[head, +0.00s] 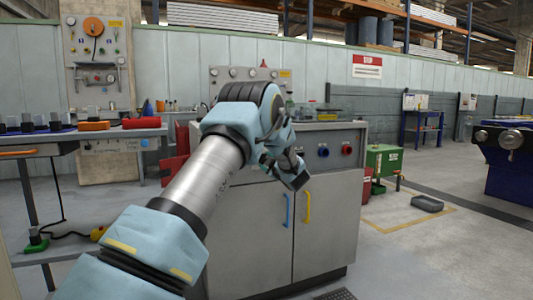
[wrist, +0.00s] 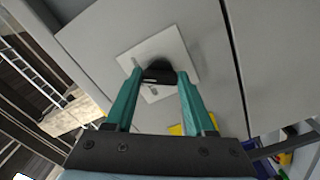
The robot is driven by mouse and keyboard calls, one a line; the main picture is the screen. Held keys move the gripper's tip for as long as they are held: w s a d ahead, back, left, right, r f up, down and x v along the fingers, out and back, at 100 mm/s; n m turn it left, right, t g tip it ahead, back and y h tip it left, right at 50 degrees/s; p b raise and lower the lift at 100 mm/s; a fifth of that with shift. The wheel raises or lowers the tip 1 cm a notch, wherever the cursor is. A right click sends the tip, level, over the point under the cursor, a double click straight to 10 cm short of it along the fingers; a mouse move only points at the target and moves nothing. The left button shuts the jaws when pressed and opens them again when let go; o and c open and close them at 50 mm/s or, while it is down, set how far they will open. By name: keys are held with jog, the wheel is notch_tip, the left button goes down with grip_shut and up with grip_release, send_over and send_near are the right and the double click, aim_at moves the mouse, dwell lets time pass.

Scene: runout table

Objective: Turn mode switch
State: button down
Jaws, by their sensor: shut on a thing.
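In the wrist view a dark mode switch knob (wrist: 158,68) sits on a white square plate (wrist: 172,42) fixed to a grey panel. The teal fingers of my gripper (wrist: 160,75) stand on either side of the knob and are shut on it. A small mark shows on the plate below the knob. In the head view my gripper (head: 294,174) is at the upper front of the grey cabinet (head: 330,205). My arm and gripper hide the switch there, so I cannot tell its exact setting.
Blue (head: 323,151) and red (head: 347,150) knobs sit on the cabinet front to the right of my gripper. A blue door handle (head: 287,209) and a yellow door handle (head: 307,206) stick out below. A bench (head: 80,140) stands at the left.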

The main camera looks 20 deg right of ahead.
jog(key=shift+m+p, duration=0.95)
jog(key=shift+m, duration=0.15)
jog(key=shift+f, duration=0.1)
jog(key=shift+c, duration=1.2)
grip_release()
jog(key=s+d, duration=0.1)
jog(key=s, duration=0.9)
jog(key=shift+s+d+p, duration=0.15)
jog(key=shift+s+p, duration=0.2)
jog(key=shift+p, duration=0.05)
